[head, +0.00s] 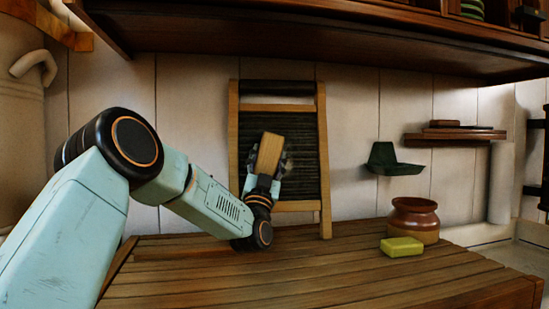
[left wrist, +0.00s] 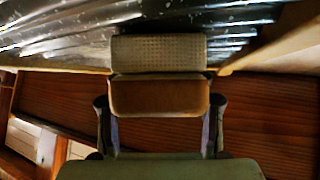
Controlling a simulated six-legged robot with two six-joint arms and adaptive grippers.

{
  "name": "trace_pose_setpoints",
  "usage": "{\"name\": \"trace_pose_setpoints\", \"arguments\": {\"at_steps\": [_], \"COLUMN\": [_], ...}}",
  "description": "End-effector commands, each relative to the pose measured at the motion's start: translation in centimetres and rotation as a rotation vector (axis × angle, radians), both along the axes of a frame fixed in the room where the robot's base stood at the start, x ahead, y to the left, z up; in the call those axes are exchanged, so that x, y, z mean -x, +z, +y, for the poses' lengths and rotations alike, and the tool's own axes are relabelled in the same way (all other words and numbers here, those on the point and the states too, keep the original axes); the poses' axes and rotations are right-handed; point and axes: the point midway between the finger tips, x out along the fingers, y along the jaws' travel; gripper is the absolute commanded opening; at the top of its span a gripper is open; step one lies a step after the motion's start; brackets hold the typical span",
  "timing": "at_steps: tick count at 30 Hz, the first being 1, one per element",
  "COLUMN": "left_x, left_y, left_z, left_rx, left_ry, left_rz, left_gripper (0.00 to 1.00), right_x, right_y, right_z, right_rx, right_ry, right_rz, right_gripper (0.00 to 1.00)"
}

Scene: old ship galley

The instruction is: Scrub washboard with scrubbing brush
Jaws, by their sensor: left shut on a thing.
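The washboard (head: 307,139) stands upright against the back wall on the wooden counter, with a pale wooden frame and a dark ribbed panel. My left gripper (head: 268,171) is in front of the panel, shut on the scrubbing brush (head: 270,153), whose wooden back faces the head camera. In the left wrist view the brush (left wrist: 160,98) sits between the fingers, its pale bristle side close to the shiny ribbed panel of the washboard (left wrist: 60,28). I cannot tell for sure whether the bristles touch the ribs. My right gripper is not in view.
A yellow soap bar (head: 402,246) lies on the slatted counter (head: 300,275) before a brown pot (head: 414,219). A dark green holder (head: 393,160) and a small shelf (head: 455,136) are on the wall. A wooden shelf (head: 320,45) overhangs above. The counter's front is clear.

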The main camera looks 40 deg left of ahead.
Motion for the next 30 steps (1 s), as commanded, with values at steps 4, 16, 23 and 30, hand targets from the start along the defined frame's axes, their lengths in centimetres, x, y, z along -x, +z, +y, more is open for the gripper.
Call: {"name": "trace_pose_setpoints", "arguments": {"at_steps": [4,16,23,30], "left_x": [0.3,2.2,2.4,2.3], "left_y": [0.0,0.0,0.2,1.7], "left_z": [0.4,2.5,2.7,2.8], "left_rx": [0.0,0.001,0.0,0.0], "left_ry": [0.001,0.002,0.002,0.002], "left_rz": [-0.001,-0.001,-0.001,-0.002], "left_gripper": [0.11,0.11,0.11,0.11], "right_x": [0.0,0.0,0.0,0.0], "right_y": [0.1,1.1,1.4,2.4], "right_z": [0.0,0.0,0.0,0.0], "right_rx": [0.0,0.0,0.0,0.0], "right_ry": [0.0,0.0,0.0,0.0], "right_rz": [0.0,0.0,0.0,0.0], "right_gripper": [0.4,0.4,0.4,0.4]}}
